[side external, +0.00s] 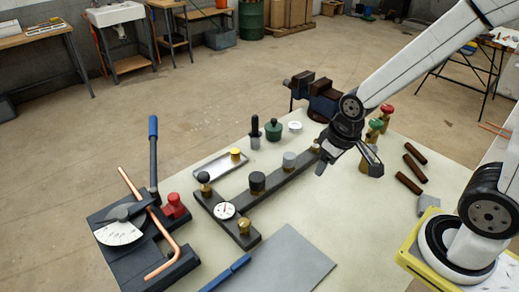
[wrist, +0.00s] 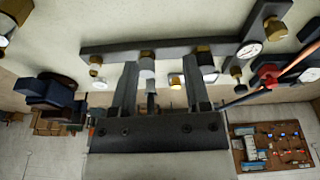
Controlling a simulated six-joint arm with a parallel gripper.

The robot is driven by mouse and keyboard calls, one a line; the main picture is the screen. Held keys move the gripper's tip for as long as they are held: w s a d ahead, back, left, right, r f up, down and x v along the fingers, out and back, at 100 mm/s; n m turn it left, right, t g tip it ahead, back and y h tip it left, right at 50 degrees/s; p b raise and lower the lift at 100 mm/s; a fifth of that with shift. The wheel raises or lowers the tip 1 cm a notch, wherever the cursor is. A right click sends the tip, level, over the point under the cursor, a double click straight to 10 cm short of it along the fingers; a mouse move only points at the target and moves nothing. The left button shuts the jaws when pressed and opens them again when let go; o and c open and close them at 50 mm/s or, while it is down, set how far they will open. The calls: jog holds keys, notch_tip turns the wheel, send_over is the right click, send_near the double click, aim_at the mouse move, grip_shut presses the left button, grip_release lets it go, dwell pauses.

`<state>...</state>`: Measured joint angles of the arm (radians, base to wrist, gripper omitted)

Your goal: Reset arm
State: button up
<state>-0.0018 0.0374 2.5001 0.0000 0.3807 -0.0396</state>
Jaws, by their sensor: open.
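My gripper (side external: 348,166) hangs above the right part of the work table, near the right end of a dark manifold bar (side external: 268,188). Its two fingers are apart with nothing held between them. In the wrist view the open fingers (wrist: 160,75) point towards the manifold bar (wrist: 185,50), with brass and grey fittings showing between and beyond them. The fingers stay clear of the fittings as far as I can see, though the exact gap is hard to judge.
A tube bender (side external: 140,225) with a copper pipe stands at the left. A bench vise (side external: 318,95) stands at the back edge. A shallow tray (side external: 215,165), black and green fittings, several brown bars (side external: 410,170) and a grey plate (side external: 280,265) lie around the bar.

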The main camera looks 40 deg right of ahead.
jog(key=shift+s+f, duration=0.2)
jog(key=shift+s, duration=0.65)
